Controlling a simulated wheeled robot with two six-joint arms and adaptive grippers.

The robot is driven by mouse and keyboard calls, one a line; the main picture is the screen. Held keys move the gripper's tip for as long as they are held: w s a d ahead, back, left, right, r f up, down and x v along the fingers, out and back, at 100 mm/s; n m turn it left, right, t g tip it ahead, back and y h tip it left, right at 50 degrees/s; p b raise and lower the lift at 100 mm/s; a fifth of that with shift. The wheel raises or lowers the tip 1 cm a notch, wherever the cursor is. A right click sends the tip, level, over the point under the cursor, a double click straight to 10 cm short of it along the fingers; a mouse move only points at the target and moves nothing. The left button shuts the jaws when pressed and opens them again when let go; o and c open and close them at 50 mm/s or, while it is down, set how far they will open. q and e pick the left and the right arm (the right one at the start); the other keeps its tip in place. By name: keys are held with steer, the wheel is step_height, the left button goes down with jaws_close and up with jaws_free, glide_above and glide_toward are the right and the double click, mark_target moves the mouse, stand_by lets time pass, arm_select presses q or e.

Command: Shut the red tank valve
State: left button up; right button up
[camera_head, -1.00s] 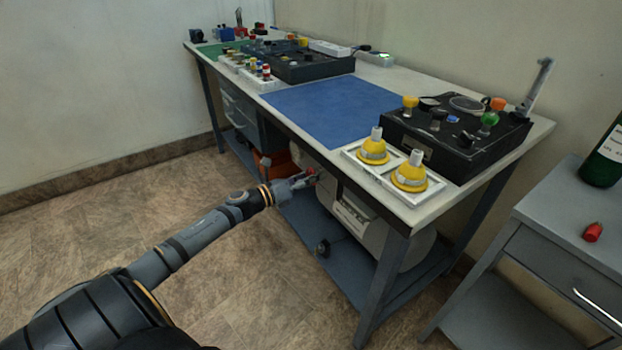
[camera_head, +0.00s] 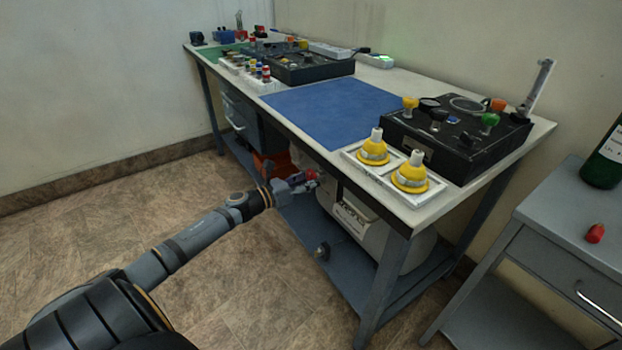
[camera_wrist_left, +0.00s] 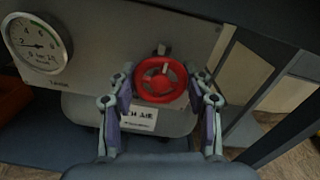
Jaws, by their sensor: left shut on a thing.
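The red tank valve is a round red handwheel (camera_wrist_left: 160,80) on a grey panel under the bench, and it shows at the centre of the left wrist view. In the head view the valve (camera_head: 311,174) is a small red spot at my left gripper's tip. My left gripper (camera_head: 303,182) reaches under the bench's front edge. In the left wrist view the fingers of the left gripper (camera_wrist_left: 160,94) stand on either side of the wheel, shut on its rim. My right gripper is not in view.
A round pressure gauge (camera_wrist_left: 38,42) sits left of the valve. The bench top (camera_head: 432,212) overhangs the valve, and a bench leg (camera_head: 377,290) stands to the right. A grey cabinet (camera_head: 545,255) with a red object (camera_head: 595,233) is further right. The floor in front is open.

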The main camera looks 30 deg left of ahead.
arm_select(q)
steer(key=o, duration=1.2)
steer(key=shift+f, duration=0.1)
